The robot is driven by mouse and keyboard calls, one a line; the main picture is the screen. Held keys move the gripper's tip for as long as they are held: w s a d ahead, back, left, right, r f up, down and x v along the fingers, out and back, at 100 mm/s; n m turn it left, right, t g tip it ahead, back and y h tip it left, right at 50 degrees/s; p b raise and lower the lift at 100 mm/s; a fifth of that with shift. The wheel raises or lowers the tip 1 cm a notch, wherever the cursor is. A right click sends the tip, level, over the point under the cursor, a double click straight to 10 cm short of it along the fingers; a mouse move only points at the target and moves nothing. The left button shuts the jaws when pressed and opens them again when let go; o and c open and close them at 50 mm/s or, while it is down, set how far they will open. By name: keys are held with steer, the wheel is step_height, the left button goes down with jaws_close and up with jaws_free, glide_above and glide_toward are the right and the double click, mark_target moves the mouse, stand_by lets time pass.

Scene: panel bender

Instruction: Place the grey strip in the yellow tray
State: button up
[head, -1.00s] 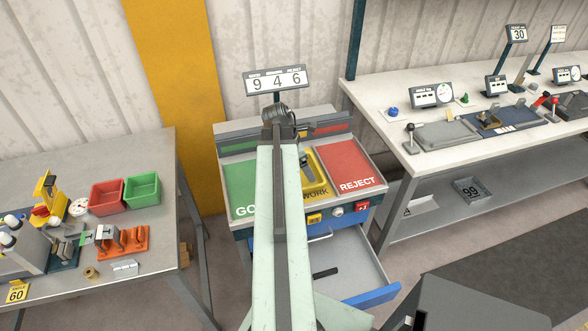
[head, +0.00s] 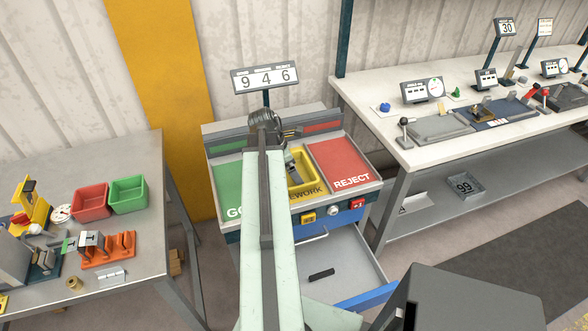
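The yellow tray (head: 303,187), marked REWORK, sits between the green GO area and the red REJECT area on the bench. My arm runs up the middle of the head view and covers the tray's left part. A small grey and dark piece shows at the tray's back left, beside my arm. No grey strip can be clearly made out.
The red REJECT area (head: 344,164) lies right of the tray and the green GO area (head: 228,188) left. Below, an open drawer (head: 350,268) holds a dark bar (head: 321,274). Side tables stand left, with red (head: 92,202) and green (head: 128,195) bins, and right.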

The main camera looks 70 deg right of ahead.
steer(key=shift+r, duration=0.1)
steer(key=p+v, duration=1.1)
steer(key=v, duration=0.1)
steer(key=shift+w+r, duration=0.1)
